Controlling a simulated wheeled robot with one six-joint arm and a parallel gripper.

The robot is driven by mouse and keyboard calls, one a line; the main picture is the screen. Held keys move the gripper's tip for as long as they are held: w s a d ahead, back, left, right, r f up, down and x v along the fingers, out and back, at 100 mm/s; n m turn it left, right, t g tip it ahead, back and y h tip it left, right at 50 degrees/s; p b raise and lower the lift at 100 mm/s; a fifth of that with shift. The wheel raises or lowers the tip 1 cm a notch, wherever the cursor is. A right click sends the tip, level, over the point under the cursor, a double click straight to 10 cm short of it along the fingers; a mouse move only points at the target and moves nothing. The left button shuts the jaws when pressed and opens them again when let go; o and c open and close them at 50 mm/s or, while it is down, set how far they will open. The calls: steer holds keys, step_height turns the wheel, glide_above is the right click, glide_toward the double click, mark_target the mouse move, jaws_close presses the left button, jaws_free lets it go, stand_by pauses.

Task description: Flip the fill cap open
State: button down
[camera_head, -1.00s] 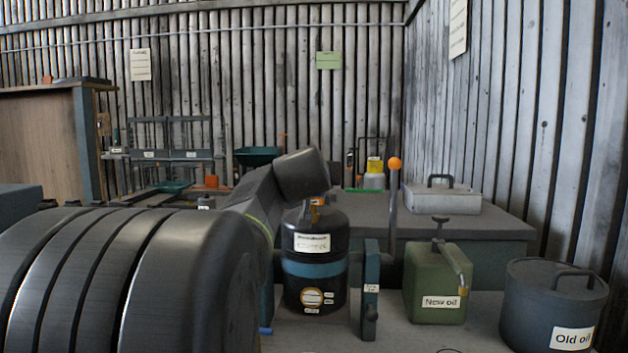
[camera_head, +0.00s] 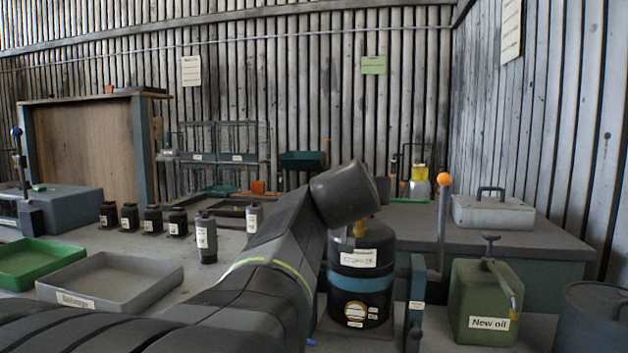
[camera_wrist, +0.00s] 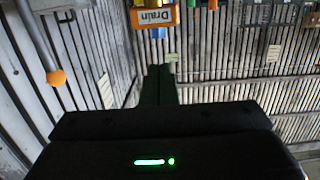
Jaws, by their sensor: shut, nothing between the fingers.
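The blower housing (camera_head: 361,284), a dark upright cylinder with a blue band and white labels, stands right of centre in the head view. A small orange-yellow part (camera_head: 361,228) shows at its top, partly behind my arm's end. I cannot tell whether this is the fill cap, or how the cap stands. My gripper (camera_wrist: 158,84) is shut and empty in the wrist view, its dark fingers together. An orange block labelled Drain (camera_wrist: 155,16) shows just beyond the fingertips, apart from them as far as I can tell. My gripper's fingers are hidden in the head view.
A lever with an orange ball (camera_head: 444,180) rises right of the housing and shows in the wrist view (camera_wrist: 56,77). A green New oil can (camera_head: 487,300) and a dark drum (camera_head: 595,318) stand right.

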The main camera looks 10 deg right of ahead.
steer(key=shift+s+a+f, duration=0.3)
steer(key=shift+s+a, duration=0.05)
steer(key=shift+s, duration=0.35)
steer(key=shift+w, duration=0.1)
steer(key=w+d+r, duration=0.1)
steer(key=w, duration=0.2)
steer(key=w+d+r+p, duration=0.1)
steer(key=w+d, duration=0.1)
steer(key=w, duration=0.1)
steer(key=w+d+r+p, duration=0.1)
steer(key=w, duration=0.2)
steer(key=shift+d, duration=0.2)
steer(key=w+d+g+p, duration=0.1)
steer(key=p, duration=0.2)
steer(key=shift+w+f, duration=0.1)
steer(key=shift+w, duration=0.05)
steer(key=w+g+y+p, duration=0.1)
steer(key=g+p, duration=0.1)
steer(key=p, duration=0.4)
steer(key=w+d+f+g+y+p, duration=0.1)
steer(key=w+g+p, duration=0.1)
steer(key=p, duration=0.5)
steer(key=w+d+f+g+y+p, duration=0.1)
steer(key=g+p, duration=0.1)
steer(key=p, duration=0.4)
steer(key=shift+w+d+f+p, duration=0.1)
steer(key=shift+w+d+p, duration=0.1)
steer(key=shift+w+p, duration=0.15)
steer(key=shift+g+p, duration=0.3)
steer(key=shift+p, duration=0.6)
